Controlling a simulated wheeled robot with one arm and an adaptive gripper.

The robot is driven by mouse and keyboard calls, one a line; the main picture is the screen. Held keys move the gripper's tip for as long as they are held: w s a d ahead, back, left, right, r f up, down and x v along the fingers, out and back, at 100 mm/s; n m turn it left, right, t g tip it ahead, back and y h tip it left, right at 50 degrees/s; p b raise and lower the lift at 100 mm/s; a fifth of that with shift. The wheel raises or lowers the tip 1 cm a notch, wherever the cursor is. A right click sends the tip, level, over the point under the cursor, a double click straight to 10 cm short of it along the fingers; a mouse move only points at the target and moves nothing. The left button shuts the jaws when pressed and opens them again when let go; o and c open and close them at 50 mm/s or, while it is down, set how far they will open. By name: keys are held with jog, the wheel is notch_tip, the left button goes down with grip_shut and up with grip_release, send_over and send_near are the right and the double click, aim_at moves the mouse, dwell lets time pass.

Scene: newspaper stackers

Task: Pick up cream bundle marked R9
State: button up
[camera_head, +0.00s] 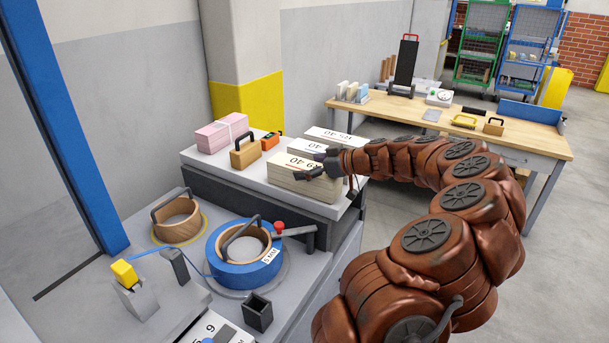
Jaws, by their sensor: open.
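The cream bundle (303,184) is a thick stack with a white top sheet. Its printed mark ends in "9 40", and part of it is covered by my gripper. It lies at the front of the grey-topped bench, nearest of a row of stacks. My gripper (313,165) reaches in from the right, at the bundle's upper right. Its dark fingers are apart, with one over the bundle's top. I cannot tell whether they touch it, and nothing shows between them.
Two more printed stacks (343,136) lie close behind. A pink bundle (222,132), a wooden handled block (245,151) and an orange device (271,140) stand left on the bench. In front are a blue tape roll (243,271) and a brown ring (176,224). A wooden table (520,140) is behind.

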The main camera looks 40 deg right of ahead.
jog(key=shift+w, duration=0.1)
jog(key=c, duration=1.9)
jog(key=shift+r, duration=0.15)
